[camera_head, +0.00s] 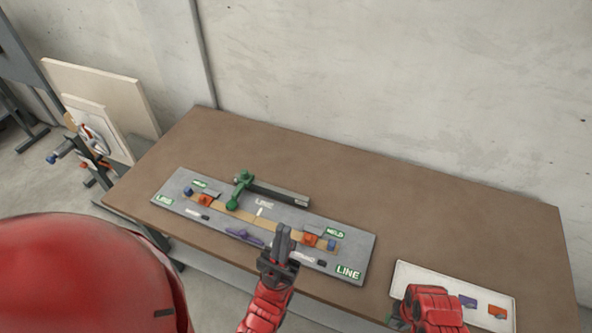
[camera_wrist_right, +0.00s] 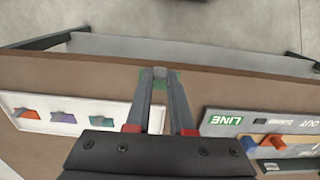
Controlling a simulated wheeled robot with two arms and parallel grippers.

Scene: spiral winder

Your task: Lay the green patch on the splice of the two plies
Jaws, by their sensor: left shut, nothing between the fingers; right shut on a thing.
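The tan strip of the plies (camera_head: 270,223) lies along the grey board, with a white mark near its middle; I cannot make out the splice line itself. My left gripper (camera_head: 283,232) is shut and empty, upright in front of the strip's right half and hiding part of it. My right gripper (camera_wrist_right: 160,74) is shut on the green patch (camera_wrist_right: 171,78), whose edges show around the fingertips. In the head view, a bit of green (camera_head: 396,322) shows left of my red right wrist, by the tray's left end; the fingers are mostly hidden there.
The white tray (camera_head: 425,273) at the right holds purple (camera_head: 467,301) and orange (camera_head: 497,311) pieces; the wrist view also shows a teal one (camera_wrist_right: 105,119). A green arm (camera_head: 240,190) and orange blocks (camera_head: 310,239) stand on the board. The table's back is clear.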

